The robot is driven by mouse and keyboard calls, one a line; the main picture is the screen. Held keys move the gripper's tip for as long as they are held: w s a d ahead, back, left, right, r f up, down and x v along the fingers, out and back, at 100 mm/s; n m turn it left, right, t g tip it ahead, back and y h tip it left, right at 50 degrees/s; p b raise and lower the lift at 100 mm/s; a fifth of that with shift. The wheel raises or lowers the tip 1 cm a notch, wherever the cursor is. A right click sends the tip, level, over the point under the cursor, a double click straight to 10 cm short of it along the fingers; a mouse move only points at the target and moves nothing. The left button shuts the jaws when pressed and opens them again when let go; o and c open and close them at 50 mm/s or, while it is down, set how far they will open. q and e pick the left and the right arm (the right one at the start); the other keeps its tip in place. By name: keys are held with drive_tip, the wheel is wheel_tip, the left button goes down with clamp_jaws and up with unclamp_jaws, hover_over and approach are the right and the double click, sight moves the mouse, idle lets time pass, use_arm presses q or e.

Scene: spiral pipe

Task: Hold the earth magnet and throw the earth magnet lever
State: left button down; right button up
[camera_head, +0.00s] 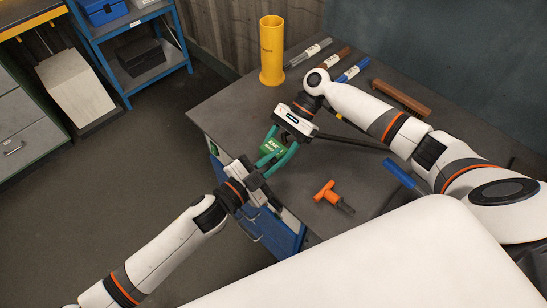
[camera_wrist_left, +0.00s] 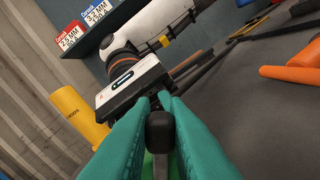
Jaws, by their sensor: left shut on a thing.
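The earth magnet (camera_head: 271,148) is a small green block with white lettering, over the near left part of the bench. My left gripper (camera_head: 284,138) has its teal fingers on both sides of it and is shut on it. In the left wrist view a black knob (camera_wrist_left: 160,130) sits between the fingers (camera_wrist_left: 166,98), with a sliver of green below. I cannot tell if this knob is the lever. My right gripper (camera_head: 294,121) is close beyond the magnet. Its white body shows in the left wrist view (camera_wrist_left: 132,88), but its fingers are hidden.
On the bench (camera_head: 225,105) stand a yellow cylinder (camera_head: 271,52) and several labelled rods at the back. A brown bar (camera_head: 400,98) lies behind my right arm. An orange T-handled tool (camera_head: 327,194) lies in front. A blue shelf (camera_head: 135,45) stands at the left.

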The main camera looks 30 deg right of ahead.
use_arm(q)
drive_tip(key=shift+f, duration=0.15)
drive_tip(key=c, duration=1.4)
unclamp_jaws()
drive_tip(key=v, duration=1.2)
use_arm(e)
drive_tip(key=o, duration=1.2)
drive_tip(key=shift+c, duration=0.2)
